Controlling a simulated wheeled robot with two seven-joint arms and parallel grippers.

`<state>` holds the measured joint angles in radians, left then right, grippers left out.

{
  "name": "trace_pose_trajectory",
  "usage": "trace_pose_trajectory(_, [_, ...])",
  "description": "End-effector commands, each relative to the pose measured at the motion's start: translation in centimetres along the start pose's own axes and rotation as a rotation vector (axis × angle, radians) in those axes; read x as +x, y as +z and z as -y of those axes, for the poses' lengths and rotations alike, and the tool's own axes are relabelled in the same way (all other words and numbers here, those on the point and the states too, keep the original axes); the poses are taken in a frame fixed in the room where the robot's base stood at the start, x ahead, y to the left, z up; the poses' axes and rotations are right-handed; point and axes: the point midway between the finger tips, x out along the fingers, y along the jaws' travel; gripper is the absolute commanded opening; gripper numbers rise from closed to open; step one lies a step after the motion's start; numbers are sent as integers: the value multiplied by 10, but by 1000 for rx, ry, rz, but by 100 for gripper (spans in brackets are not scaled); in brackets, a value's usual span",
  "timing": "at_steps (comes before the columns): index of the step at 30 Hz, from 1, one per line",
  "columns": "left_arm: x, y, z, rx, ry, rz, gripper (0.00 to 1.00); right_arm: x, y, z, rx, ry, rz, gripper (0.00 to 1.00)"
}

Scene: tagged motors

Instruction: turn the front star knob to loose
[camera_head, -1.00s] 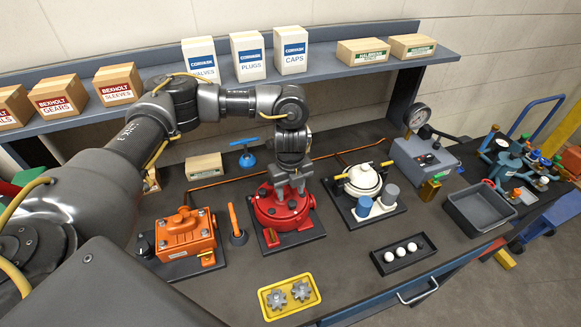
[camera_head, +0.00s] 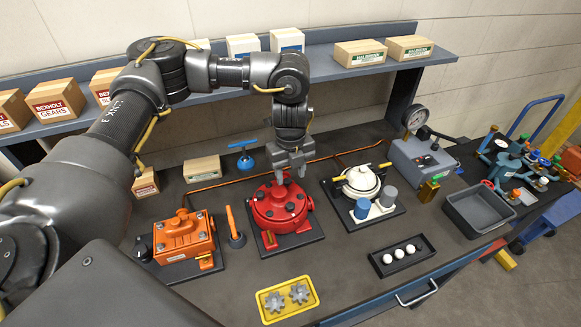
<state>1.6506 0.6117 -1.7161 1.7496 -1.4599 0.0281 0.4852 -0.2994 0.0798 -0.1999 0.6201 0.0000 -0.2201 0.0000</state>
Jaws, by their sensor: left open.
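The red round housing (camera_head: 282,208) stands on a dark base plate in the middle of the bench. Several small dark knobs sit around its lid, one of them toward the front (camera_head: 268,213); they are too small to make out a star shape or how far any is turned. My left gripper (camera_head: 291,173) points down over the back part of the red housing, with its fingers apart and nothing seen between them. It hides part of the lid's back edge. My right gripper is out of view.
An orange motor (camera_head: 183,236) and an upright orange lever (camera_head: 232,225) stand to the left. A white pump (camera_head: 362,180) with blue and grey cylinders stands to the right. A blue valve handle (camera_head: 244,158) is behind. A yellow gear tray (camera_head: 286,300) lies in front.

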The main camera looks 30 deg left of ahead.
Motion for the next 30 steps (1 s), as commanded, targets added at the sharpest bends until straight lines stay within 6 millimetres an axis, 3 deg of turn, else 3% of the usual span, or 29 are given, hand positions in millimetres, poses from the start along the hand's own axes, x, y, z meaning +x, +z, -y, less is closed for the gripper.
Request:
trace_pose_trajectory(8, [-15,0,0,0,0,0,47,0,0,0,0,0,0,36])
trace_pose_trajectory(23, [-18,0,0,0,-1,0,47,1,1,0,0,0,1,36])
trace_pose_trajectory(30, [-47,1,1,1,-4,5,47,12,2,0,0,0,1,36])
